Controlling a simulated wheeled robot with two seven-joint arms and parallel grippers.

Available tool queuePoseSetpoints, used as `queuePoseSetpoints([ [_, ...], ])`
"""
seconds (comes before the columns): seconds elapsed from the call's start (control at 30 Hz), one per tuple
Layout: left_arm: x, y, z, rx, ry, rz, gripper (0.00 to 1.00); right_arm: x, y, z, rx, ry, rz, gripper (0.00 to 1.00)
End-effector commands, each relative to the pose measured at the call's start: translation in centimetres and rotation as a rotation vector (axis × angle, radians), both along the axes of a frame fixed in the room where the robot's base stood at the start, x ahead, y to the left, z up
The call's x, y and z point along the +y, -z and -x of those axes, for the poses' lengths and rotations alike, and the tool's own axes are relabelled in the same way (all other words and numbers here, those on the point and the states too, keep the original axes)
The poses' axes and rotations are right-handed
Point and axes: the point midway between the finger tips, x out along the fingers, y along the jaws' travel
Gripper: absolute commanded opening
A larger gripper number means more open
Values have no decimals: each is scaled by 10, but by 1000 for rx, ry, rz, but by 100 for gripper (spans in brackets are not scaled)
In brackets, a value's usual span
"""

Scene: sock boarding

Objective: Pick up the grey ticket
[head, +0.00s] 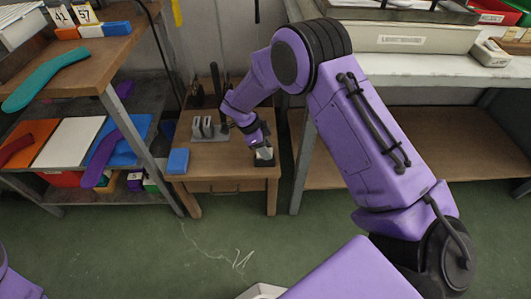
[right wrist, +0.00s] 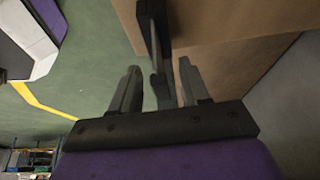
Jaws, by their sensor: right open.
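My right gripper (head: 262,147) reaches down over the front right corner of the small wooden table (head: 225,160). A small light grey piece (head: 264,153), possibly the grey ticket, shows at its fingertips, above a dark block (head: 265,162). In the right wrist view, my right gripper (right wrist: 160,82) is open, its two fingers apart. A thin dark grey upright piece (right wrist: 156,45) shows between and beyond them; I cannot tell whether it is the ticket or its holder. No grip on it shows. My left gripper is out of view.
A shelf unit (head: 85,70) with sock-shaped boards stands at left. A long workbench (head: 440,90) stands at right. Green floor (head: 220,235) is open in front.

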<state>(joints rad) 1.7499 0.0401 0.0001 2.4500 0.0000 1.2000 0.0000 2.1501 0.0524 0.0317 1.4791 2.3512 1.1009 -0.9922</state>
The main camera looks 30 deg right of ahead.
Motion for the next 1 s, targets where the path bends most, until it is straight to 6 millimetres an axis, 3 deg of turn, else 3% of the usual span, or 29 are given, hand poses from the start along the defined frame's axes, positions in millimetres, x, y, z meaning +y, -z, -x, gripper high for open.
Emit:
queuePoseSetpoints([
  [0.03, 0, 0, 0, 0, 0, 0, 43, 0, 0, 0, 0, 0, 0, 46],
  [0.07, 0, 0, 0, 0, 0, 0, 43, 0, 0, 0, 0, 0, 0, 39],
  [0.17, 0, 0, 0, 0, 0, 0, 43, 0, 0, 0, 0, 0, 0, 7],
  [0.47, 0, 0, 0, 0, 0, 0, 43, 0, -1, 0, 0, 0, 0, 5],
  [0.63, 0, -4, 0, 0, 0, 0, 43, 0, -12, 0, 0, 2, -1, 5],
  [0.77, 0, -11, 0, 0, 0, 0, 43, 0, -36, -1, -3, 1, -2, 5],
  [1.0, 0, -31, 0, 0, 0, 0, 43, 36, -95, 33, -2, -2, -3, 5],
])
